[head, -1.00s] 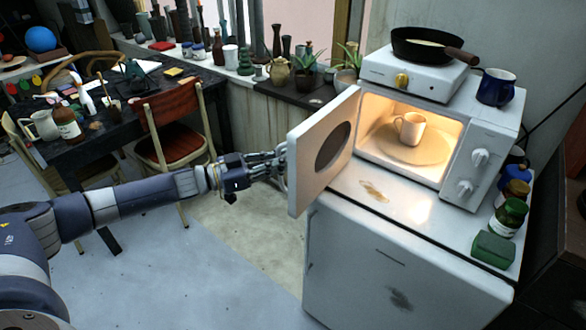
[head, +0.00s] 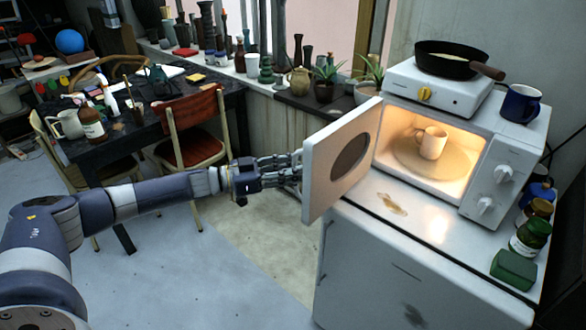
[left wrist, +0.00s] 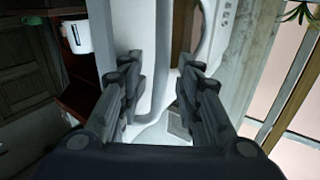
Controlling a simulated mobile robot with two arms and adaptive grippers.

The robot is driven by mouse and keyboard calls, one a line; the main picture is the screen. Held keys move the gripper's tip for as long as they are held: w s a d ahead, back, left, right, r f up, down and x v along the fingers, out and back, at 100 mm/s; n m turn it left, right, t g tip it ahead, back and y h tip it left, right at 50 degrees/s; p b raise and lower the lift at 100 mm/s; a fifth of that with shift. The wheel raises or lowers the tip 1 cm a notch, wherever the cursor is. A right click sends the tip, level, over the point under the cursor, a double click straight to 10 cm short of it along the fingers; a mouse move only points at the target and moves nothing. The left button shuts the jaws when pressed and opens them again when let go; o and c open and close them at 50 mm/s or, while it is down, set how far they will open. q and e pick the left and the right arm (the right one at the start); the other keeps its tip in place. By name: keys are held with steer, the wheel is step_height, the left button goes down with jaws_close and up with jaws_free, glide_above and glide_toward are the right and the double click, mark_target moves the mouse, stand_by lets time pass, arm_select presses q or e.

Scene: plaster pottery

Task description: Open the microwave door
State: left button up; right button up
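The white microwave (head: 505,165) stands on a low white cabinet, its inside lit. Its door (head: 318,160), with a dark round window, stands wide open, swung out to the left. A cup (head: 431,142) sits on the turntable inside. My left gripper (head: 290,170) is at the outer face of the door, near its left edge. In the left wrist view, its two fingers (left wrist: 160,85) are spread apart with the white door handle (left wrist: 162,50) between them. They do not look closed on it. My right gripper is not in view.
A hot plate (head: 440,92) with a frying pan (head: 450,60) and a blue mug (head: 520,103) stand on the microwave. Jars and a green block (head: 513,270) are at the cabinet's right edge. A red chair (head: 195,130) and cluttered table stand behind my left arm.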

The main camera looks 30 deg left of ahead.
arm_select(q)
steer(key=shift+w+d, duration=0.1)
steer(key=v, duration=1.2)
